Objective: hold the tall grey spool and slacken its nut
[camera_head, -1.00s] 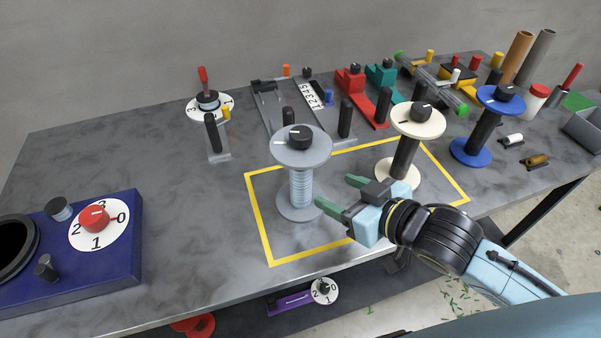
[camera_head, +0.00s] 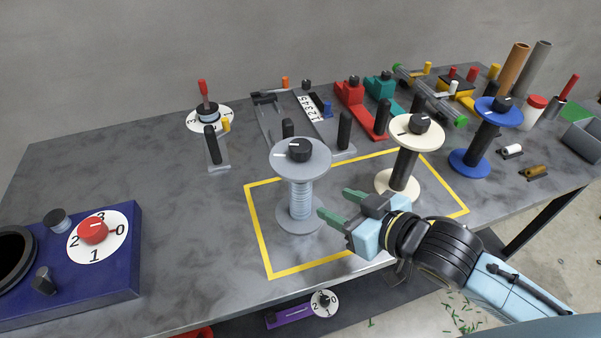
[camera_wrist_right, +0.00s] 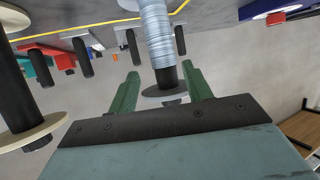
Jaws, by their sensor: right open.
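The tall grey spool (camera_head: 300,196) stands upright inside the yellow outline, with a ribbed column between two round flanges. Its nut is a black knob with a white mark (camera_head: 300,150) on the top flange. My right gripper (camera_head: 335,204) is open and empty at column height, just right of the spool, with its green fingers pointing toward it. In the right wrist view, which looks upside down, the spool's column (camera_wrist_right: 157,35) appears beyond and between the open fingers (camera_wrist_right: 160,83). The fingers do not visibly touch it. My left gripper is not in view.
A cream spool (camera_head: 405,160) stands close behind and right of my right gripper, and a blue spool (camera_head: 482,142) farther right. A blue box with a red dial (camera_head: 93,230) sits at left. Clamps and fixtures line the back. The table left of the grey spool is clear.

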